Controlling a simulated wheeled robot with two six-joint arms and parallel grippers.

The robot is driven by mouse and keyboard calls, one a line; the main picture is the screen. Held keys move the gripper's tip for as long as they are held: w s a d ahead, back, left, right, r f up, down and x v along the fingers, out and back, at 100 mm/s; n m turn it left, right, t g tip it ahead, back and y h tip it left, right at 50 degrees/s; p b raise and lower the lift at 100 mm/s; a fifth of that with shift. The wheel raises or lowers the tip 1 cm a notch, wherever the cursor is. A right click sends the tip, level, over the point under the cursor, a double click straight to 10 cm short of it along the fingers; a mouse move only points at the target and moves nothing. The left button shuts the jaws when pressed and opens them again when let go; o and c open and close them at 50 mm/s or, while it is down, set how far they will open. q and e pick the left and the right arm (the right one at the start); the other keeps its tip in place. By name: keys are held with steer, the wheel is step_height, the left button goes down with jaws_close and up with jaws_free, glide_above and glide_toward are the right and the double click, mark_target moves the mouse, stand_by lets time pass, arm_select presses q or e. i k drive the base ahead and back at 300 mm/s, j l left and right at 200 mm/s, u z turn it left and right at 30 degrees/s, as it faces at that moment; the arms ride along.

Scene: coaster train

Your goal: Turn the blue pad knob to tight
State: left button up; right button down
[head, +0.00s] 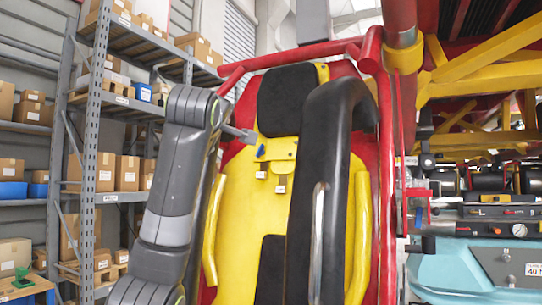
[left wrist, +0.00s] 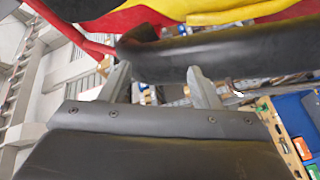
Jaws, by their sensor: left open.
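The blue pad knob (head: 260,151) is a small blue piece on the yellow bracket (head: 281,149) of the coaster seat, below the black headrest pad. My left gripper (head: 245,135) is just up and left of the knob in the head view. Its exact gap to the knob is hard to tell. In the left wrist view my left gripper (left wrist: 161,82) has its two fingers apart with nothing held between them. A black padded bar (left wrist: 225,55) crosses beyond the fingertips there. I cannot make out the knob in that view. My right gripper is not in view.
A black padded restraint (head: 335,110) curves in front of the seat's right side. Red tube framing (head: 385,170) surrounds the seat. Shelves with boxes (head: 105,165) stand at the left. A light blue machine (head: 480,270) with a gauge stands at the right.

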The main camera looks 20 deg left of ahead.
mark_target(260, 151)
steer(key=i, duration=0.85)
